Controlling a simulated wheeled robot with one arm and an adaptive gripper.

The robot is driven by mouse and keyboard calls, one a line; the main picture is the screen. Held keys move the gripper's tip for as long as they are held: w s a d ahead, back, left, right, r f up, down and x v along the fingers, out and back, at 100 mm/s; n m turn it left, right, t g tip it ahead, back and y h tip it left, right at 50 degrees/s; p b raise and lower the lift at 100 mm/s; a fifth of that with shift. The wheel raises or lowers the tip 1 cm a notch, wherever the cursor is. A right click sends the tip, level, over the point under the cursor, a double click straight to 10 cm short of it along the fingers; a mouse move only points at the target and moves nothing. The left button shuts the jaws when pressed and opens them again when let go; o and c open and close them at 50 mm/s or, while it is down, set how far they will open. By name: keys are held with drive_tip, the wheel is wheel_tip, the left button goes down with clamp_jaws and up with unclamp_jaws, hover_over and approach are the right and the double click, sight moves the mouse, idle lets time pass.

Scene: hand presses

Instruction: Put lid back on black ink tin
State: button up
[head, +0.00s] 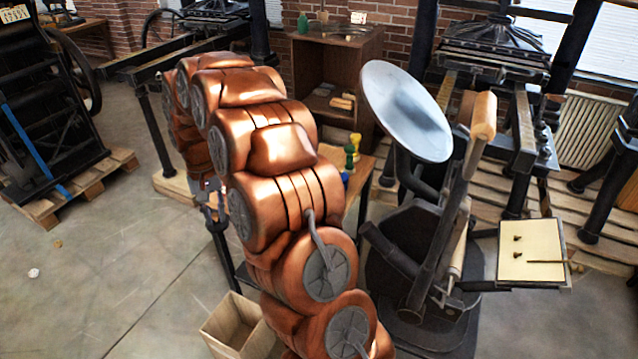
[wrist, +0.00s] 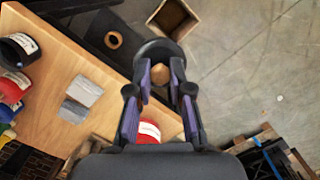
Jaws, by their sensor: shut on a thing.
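My gripper (wrist: 160,80) is seen from behind in the wrist view, its two dark, purple-padded fingers closed on a round brown knob. The knob belongs to a dark round lid (wrist: 153,47), which shows beyond the fingertips. A black tin with a white label (wrist: 22,44) stands at the far left of the wooden table; its top looks dark, and I cannot tell its inside clearly. The lid is apart from this tin, to its right in the picture.
A red and white item (wrist: 148,130) shows between my fingers. An open box (wrist: 172,19) stands on the floor. A hand press (head: 405,235) stands right of my arm.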

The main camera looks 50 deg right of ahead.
drive_tip(key=shift+s+d+f+m+t+y, duration=0.2)
drive_tip(key=shift+s+d+m, duration=1.95)
drive_tip(key=shift+d, duration=1.5)
drive_tip(key=shift+s+d+f+m+t+y, duration=0.1)
drive_tip(key=shift+s+d+f+m+t, duration=0.15)
drive_tip(key=shift+s+d+m, duration=2.65)
drive_tip(key=shift+s+d+f+m+t+y, duration=0.25)
drive_tip(key=shift+s+d+m, duration=1.15)
drive_tip(key=shift+d, duration=2.95)
drive_tip(key=shift+w+f+b, duration=0.15)
drive_tip(key=shift+f+b, duration=0.55)
drive_tip(key=shift+f, duration=0.75)
drive_tip(key=shift+b, duration=1)
drive_tip(key=shift+f+h+b, duration=0.15)
drive_tip(key=shift+h+b, duration=0.1)
drive_tip(key=shift+b, duration=0.6)
